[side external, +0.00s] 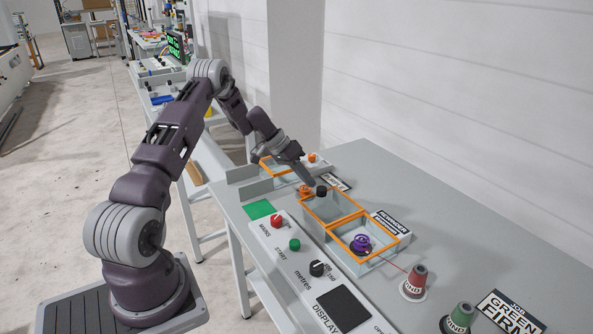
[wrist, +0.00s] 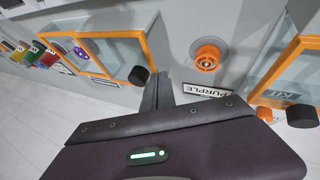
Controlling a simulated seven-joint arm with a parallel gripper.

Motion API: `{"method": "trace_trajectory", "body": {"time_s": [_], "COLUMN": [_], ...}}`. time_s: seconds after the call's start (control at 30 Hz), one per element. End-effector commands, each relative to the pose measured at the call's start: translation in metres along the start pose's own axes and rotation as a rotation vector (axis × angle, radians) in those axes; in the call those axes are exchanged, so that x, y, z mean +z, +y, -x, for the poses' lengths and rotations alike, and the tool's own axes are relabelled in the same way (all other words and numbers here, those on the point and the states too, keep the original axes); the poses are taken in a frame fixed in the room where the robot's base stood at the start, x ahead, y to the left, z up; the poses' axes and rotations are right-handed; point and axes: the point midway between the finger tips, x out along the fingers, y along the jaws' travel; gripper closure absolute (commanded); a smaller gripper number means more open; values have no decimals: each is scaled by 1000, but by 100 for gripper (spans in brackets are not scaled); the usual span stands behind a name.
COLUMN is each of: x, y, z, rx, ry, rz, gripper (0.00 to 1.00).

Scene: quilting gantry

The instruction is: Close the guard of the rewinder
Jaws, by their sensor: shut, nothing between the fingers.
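In the side external view an orange-framed clear guard panel (side external: 333,209) with a black knob (side external: 321,191) lies beside an orange-framed bay (side external: 392,247) holding a purple spool (side external: 360,242). This is by the rewinder label (side external: 389,224). In the wrist view the guard frame (wrist: 112,34) and its knob (wrist: 138,75) are at upper left, with the purple spool (wrist: 80,52) near the frame's far end. The guard seems slid off the spool, though the overlap is hard to judge. My gripper (side external: 311,183) is shut and empty, just left of the knob.
An orange spool (wrist: 208,57) stands near my gripper. A second orange-framed guard (wrist: 268,85) with a black knob (wrist: 301,117) is at right in the wrist view. Red (side external: 414,284) and green (side external: 458,318) cones stand on the bench at front right. The control panel (side external: 285,240) lies at front left.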

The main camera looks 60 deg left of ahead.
Motion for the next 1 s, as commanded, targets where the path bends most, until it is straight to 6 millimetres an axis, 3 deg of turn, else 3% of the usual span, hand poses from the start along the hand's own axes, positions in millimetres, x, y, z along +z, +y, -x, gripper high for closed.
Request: {"method": "trace_trajectory", "body": {"time_s": [0.57,1.0], "x": [1,26], "y": [18,123], "z": [-8,-54], "rx": [2,6], "ry": [3,-1], "rz": [2,7], "gripper": [100,100]}}
